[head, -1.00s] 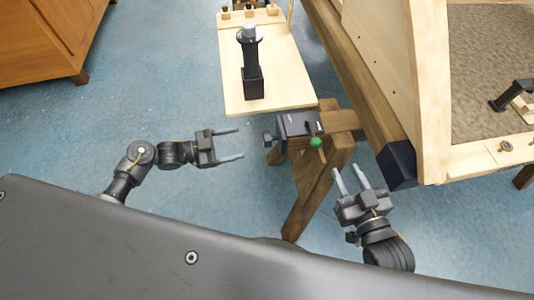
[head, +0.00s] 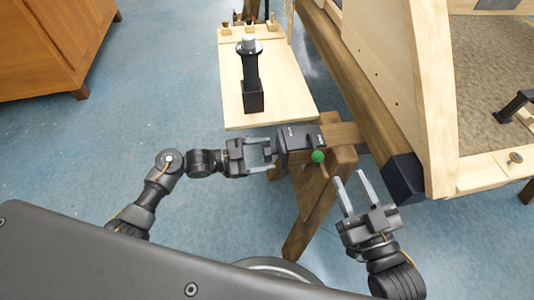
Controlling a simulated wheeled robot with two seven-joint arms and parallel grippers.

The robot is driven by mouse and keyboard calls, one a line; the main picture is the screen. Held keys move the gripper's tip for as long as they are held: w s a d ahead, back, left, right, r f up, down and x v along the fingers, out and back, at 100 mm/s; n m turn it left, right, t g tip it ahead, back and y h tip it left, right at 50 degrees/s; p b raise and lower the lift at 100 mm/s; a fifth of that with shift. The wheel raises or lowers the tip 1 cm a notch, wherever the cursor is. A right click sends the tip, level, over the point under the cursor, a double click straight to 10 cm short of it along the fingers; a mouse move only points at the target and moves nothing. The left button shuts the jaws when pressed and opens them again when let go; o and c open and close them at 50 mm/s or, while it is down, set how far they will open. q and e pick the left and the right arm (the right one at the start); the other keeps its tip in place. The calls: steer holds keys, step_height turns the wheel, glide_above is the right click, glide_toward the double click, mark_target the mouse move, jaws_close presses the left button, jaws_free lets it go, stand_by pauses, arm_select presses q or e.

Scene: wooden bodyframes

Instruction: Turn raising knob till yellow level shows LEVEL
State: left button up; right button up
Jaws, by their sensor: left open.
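A dark box-like unit (head: 300,138) sits on the wooden trestle under the near end of the pale board. A small dark knob sticks out of its left side, now mostly hidden at my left gripper's fingers. My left gripper (head: 271,154) is open, its fingertips at the left side of the unit, one beyond and one nearer. I cannot tell whether they touch the knob. My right gripper (head: 350,177) is open and empty, pointing up at the right of the trestle. I cannot make out a yellow level or its reading.
A green ball (head: 318,156) on a handle is at the unit's near right. A black post (head: 250,80) stands on the pale board (head: 290,95). A large wooden frame (head: 435,130) with a dark corner block (head: 405,175) is at the right.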

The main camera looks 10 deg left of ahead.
arm_select(q)
steer(key=shift+w+d, duration=0.25)
steer(key=shift+d, duration=0.3)
